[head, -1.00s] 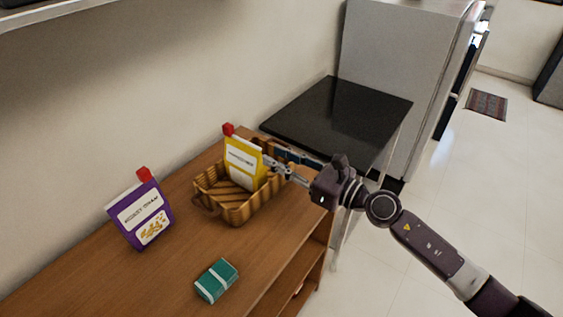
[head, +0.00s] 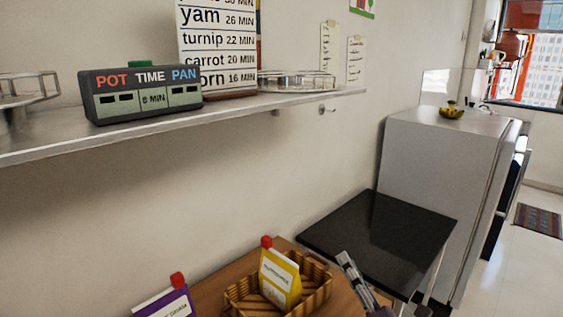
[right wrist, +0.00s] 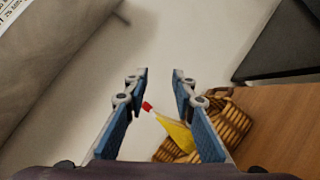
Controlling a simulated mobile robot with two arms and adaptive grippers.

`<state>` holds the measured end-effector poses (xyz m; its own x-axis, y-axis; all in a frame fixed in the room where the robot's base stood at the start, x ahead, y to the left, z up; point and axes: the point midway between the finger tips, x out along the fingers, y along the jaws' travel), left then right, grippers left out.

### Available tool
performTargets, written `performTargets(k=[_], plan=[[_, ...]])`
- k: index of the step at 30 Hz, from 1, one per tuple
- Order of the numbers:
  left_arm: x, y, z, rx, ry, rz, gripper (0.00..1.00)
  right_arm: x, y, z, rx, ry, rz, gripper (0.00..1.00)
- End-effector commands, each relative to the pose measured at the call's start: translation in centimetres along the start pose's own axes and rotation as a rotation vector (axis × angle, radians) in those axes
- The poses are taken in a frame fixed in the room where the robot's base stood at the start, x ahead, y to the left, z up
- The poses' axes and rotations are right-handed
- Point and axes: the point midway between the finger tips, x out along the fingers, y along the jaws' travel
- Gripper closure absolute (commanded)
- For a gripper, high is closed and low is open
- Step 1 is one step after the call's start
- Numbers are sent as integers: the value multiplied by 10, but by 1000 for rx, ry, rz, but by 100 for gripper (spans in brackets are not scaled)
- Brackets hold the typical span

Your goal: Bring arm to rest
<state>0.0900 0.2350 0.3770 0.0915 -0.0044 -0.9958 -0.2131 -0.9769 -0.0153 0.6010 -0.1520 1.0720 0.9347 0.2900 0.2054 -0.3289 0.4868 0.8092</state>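My right gripper (head: 346,262) shows at the bottom of the head view, to the right of the wicker basket (head: 236,297). In the right wrist view its two blue-padded fingers (right wrist: 159,76) are apart with nothing held between them. The yellow carton with a red cap (head: 280,280) stands in the basket, apart from the gripper. The carton (right wrist: 178,133) and basket (right wrist: 232,122) also show beyond the fingers in the right wrist view. Most of my right arm is cut off below the head view. My left gripper is not in view.
A purple carton (head: 170,304) stands left of the basket on the wooden cabinet (head: 212,290). A black-topped table (head: 385,237) and grey fridge (head: 435,165) are beyond. A wall shelf (head: 230,112) holds a timer box (head: 140,92). Space above the basket is clear.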

Motion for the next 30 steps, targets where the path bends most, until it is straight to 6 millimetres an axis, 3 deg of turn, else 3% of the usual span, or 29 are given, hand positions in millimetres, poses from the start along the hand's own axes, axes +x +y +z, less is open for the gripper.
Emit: performTargets(k=[3,6,9,12,17,24,27,30], plan=[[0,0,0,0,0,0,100,-36,-45,16,400,-171,-208,76],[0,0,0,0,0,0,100,-79,-91,14,717,-317,-404,76],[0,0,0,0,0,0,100,-134,-131,-6,1004,-460,-612,76],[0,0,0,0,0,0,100,-191,-156,-36,1239,-592,-813,76],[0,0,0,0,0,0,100,-265,-166,-82,1485,-754,-1074,76],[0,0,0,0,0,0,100,-346,-149,-134,1690,-925,-1374,76],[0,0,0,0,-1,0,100,-375,-136,-152,1747,-987,-1489,76],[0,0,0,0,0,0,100,-370,-164,-165,1730,-983,-1488,76]])
